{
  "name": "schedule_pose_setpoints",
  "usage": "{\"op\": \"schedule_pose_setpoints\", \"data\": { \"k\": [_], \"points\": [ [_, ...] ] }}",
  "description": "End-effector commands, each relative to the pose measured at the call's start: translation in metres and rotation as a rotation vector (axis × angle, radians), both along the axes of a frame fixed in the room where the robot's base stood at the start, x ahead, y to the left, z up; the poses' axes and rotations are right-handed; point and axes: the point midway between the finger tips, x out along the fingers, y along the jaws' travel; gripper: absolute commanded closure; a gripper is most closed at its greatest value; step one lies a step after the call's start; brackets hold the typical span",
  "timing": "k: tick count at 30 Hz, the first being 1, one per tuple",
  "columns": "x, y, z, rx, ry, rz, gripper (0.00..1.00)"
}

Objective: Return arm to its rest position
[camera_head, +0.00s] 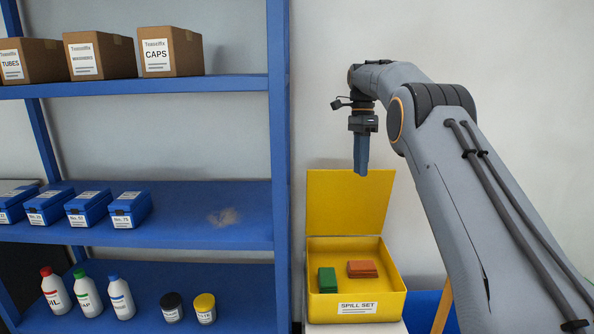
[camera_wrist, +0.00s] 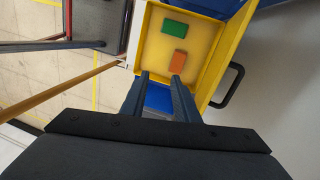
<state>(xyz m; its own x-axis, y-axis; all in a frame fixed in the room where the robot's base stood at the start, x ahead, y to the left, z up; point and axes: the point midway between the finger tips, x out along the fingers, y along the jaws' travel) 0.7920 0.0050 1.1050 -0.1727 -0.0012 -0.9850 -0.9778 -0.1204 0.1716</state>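My gripper (camera_head: 361,172) hangs pointing down from my raised arm, in front of the open lid of the yellow spill set box and above its inside. In the wrist view the two fingers of my gripper (camera_wrist: 160,76) are apart with nothing held between them. The yellow box (camera_head: 357,307) stands open with its lid up. It also shows at the top of the wrist view (camera_wrist: 222,82). A green block (camera_head: 327,280) and an orange block (camera_head: 362,269) lie inside it. Both also show in the wrist view, green (camera_wrist: 174,28) above orange (camera_wrist: 178,61).
A blue shelf (camera_head: 278,150) stands left of the box. It holds cardboard boxes (camera_head: 172,52), blue cases (camera_head: 130,209), bottles (camera_head: 121,298) and two jars (camera_head: 205,308). A brown pole (camera_wrist: 60,92) crosses the wrist view's left. The wall behind my arm is bare.

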Motion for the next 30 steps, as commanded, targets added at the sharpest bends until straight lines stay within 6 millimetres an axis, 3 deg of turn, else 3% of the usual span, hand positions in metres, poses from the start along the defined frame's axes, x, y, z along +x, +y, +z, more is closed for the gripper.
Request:
{"op": "schedule_pose_setpoints", "data": {
  "k": [8, 14, 23, 30],
  "points": [
    [-0.015, -0.003, -0.011, 0.025, -0.022, 0.148, 0.72],
    [-0.046, -0.004, -0.029, 0.052, -0.053, 0.346, 0.72],
    [-0.133, -0.004, -0.069, 0.083, -0.108, 0.702, 0.72],
    [-0.230, -0.003, -0.108, 0.095, -0.144, 0.989, 0.72]
  ]
}}
